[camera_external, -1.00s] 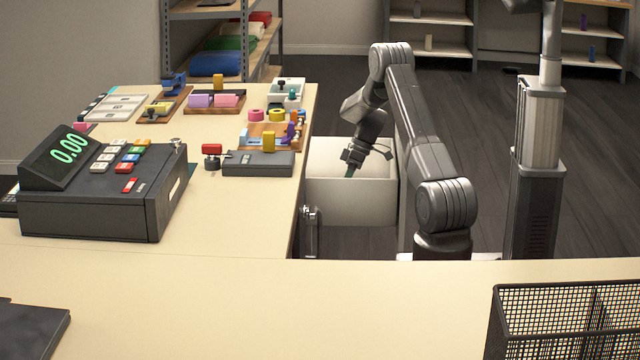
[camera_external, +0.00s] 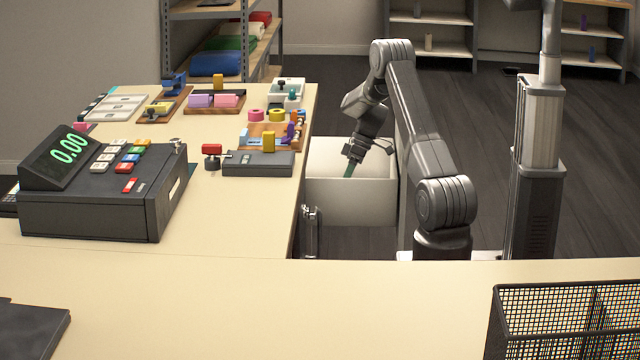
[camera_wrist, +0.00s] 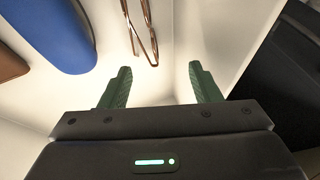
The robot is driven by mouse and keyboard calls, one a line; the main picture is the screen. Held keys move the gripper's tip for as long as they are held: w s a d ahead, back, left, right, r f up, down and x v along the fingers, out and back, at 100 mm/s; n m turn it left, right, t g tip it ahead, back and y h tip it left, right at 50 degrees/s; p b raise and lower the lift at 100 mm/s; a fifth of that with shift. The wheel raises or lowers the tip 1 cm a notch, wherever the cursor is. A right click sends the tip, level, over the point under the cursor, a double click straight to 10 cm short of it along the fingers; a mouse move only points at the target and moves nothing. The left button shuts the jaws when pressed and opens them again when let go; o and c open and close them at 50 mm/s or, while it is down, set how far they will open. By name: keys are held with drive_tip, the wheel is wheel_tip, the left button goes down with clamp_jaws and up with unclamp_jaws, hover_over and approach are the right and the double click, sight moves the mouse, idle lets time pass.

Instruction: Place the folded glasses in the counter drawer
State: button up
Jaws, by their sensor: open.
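The folded glasses (camera_wrist: 141,30) have thin brown frames and lie on the white floor of the counter drawer, near its wall, in the wrist view. The drawer (camera_external: 350,203) is white and pulled out from the counter's side. My gripper (camera_wrist: 159,80) is open, its two green fingers apart with nothing between them. The glasses lie just beyond the fingertips, apart from them. In the external view my gripper (camera_external: 352,165) is over the drawer, pointing down; the glasses are hidden there.
A blue rounded object (camera_wrist: 52,35) and a brown one (camera_wrist: 10,62) also lie in the drawer. The counter beside it holds a cash register (camera_external: 105,190), a dark box (camera_external: 258,163) and small coloured items. A mesh basket (camera_external: 570,325) stands at the front right.

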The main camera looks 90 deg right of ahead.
wheel_tip(320, 180, up, 9)
drive_tip(key=shift+s+d+f, duration=0.2)
drive_tip(key=shift+s+d, duration=0.15)
drive_tip(key=shift+s, duration=0.05)
drive_tip(key=shift+o, duration=0.4)
